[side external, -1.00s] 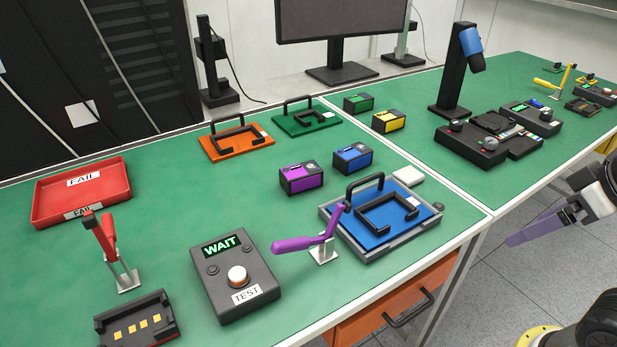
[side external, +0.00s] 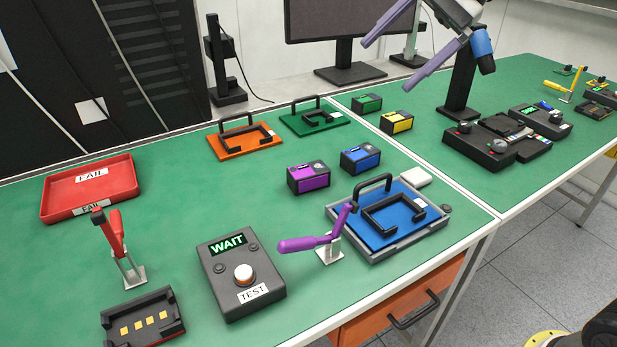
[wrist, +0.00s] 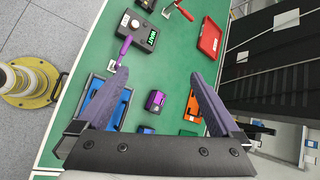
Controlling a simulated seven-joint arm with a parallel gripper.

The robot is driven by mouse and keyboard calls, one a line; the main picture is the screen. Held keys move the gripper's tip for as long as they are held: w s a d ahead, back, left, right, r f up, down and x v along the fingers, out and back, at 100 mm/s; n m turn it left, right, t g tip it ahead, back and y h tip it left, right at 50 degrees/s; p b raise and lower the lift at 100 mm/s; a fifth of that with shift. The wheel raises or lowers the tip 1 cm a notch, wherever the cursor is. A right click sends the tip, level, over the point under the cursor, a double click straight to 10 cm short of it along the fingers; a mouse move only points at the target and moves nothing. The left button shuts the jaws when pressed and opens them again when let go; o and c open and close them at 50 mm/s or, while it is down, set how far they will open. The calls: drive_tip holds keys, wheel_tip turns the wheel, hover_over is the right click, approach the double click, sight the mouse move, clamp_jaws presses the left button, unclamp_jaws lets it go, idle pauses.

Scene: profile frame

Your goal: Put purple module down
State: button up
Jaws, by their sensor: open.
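The purple module (side external: 308,178), a small box with a dark top, sits on the green bench left of the blue module (side external: 360,160). In the wrist view the purple module (wrist: 155,101) lies below the gap between my fingers, well apart from them. My gripper (side external: 398,42) is open and empty, high above the back of the bench near the monitor. In the wrist view its two fingers (wrist: 159,84) are spread wide. The blue fixture plate (side external: 388,222) with a black handle sits in a grey frame, with no module seen in it.
A purple-handled clamp (side external: 320,243) stands left of the grey frame. The test box (side external: 240,275) reading WAIT, a red clamp (side external: 118,245) and the red FAIL tray (side external: 90,188) are further left. Green (side external: 367,103) and yellow (side external: 396,121) modules stand behind. Open bench lies around the purple module.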

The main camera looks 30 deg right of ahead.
sight(309, 169)
drive_tip(key=w+d+f+m+g+y, duration=0.1)
drive_tip(key=w+d+f+m+y, duration=0.1)
drive_tip(key=w+f, duration=0.5)
drive_tip(key=w+d+f+m+g+y, duration=0.15)
drive_tip(key=w+f, duration=0.25)
drive_tip(key=w, duration=0.6)
drive_tip(key=w+d+f+m, duration=0.1)
drive_tip(key=f, duration=0.5)
drive_tip(key=w+d+f+y, duration=0.1)
drive_tip(key=w+d+f, duration=0.1)
drive_tip(key=f, duration=0.5)
drive_tip(key=w+d+f+m, duration=0.1)
drive_tip(key=w+d+f, duration=0.1)
drive_tip(key=f, duration=0.4)
drive_tip(key=shift+w+d+f+m+t+y, duration=0.1)
drive_tip(key=shift+w+f+m+t+y, duration=0.05)
drive_tip(key=shift+w+m+t+y, duration=0.15)
drive_tip(key=x, duration=0.8)
drive_tip(key=shift+s+f, duration=0.1)
drive_tip(key=shift+s+x, duration=0.1)
drive_tip(key=shift+x, duration=1.2)
drive_tip(key=shift+s+x, duration=0.15)
drive_tip(key=shift+x, duration=1.2)
drive_tip(key=shift+w+d+f, duration=0.1)
drive_tip(key=shift+d, duration=0.05)
clamp_jaws()
